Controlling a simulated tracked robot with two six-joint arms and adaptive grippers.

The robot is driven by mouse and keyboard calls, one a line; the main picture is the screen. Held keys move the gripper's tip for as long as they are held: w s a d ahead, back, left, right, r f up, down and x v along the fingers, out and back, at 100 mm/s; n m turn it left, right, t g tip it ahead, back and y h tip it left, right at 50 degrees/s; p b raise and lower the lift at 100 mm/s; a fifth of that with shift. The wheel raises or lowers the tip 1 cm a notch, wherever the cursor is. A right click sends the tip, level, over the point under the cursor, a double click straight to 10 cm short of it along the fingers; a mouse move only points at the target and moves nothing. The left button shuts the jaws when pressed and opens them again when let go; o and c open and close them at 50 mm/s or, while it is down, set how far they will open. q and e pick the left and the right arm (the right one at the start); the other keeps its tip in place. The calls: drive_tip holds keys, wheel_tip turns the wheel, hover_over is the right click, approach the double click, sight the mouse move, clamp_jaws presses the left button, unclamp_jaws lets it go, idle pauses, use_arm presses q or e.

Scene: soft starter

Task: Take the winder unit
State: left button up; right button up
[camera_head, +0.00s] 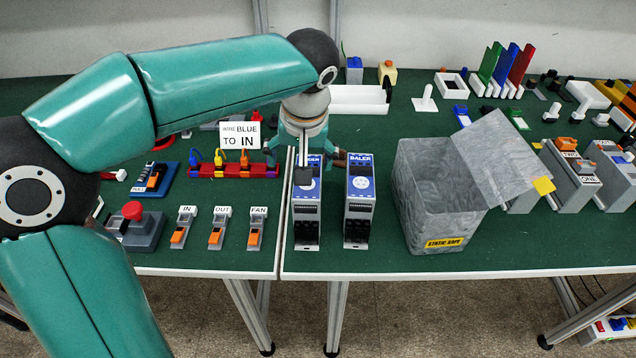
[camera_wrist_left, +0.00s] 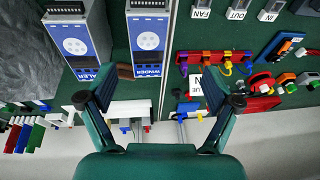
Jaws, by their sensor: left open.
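The winder unit (camera_head: 306,212) is a grey upright module with a blue front label, standing on the green table near its front edge. In the left wrist view the winder unit (camera_wrist_left: 148,42) shows its label "WINDER" between the finger directions. My left gripper (camera_head: 306,158) is open above the rear top of the winder unit and hides part of its label. In the left wrist view my left gripper (camera_wrist_left: 157,90) has its fingers spread wide, with nothing held. I cannot tell whether a finger touches the unit. My right gripper is not in view.
A similar baler unit (camera_head: 359,212) stands close to the right of the winder unit. A grey "STATIC SAFE" bag (camera_head: 425,205) stands open further right. Switches labelled IN, OUT and FAN (camera_head: 254,232) and a red connector strip (camera_head: 215,171) lie to the left. A white tray (camera_head: 355,105) is behind.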

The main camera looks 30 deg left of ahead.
use_arm(q)
wheel_tip(320, 180, up, 5)
drive_tip(key=t, duration=0.2)
hover_over(308, 197)
drive_tip(key=x, duration=0.7)
drive_tip(key=s+x, duration=0.1)
drive_tip(key=x, duration=0.3)
drive_tip(key=shift+d+f, duration=0.15)
drive_tip(key=shift+f, duration=0.15)
drive_tip(key=x, duration=0.5)
drive_tip(key=shift+w+p, duration=0.15)
drive_tip(key=shift+p, duration=0.25)
drive_tip(key=shift+f, duration=0.1)
drive_tip(key=shift+f+b, duration=0.25)
drive_tip(key=shift+b, duration=0.3)
drive_tip(key=shift+r, duration=0.1)
clamp_jaws()
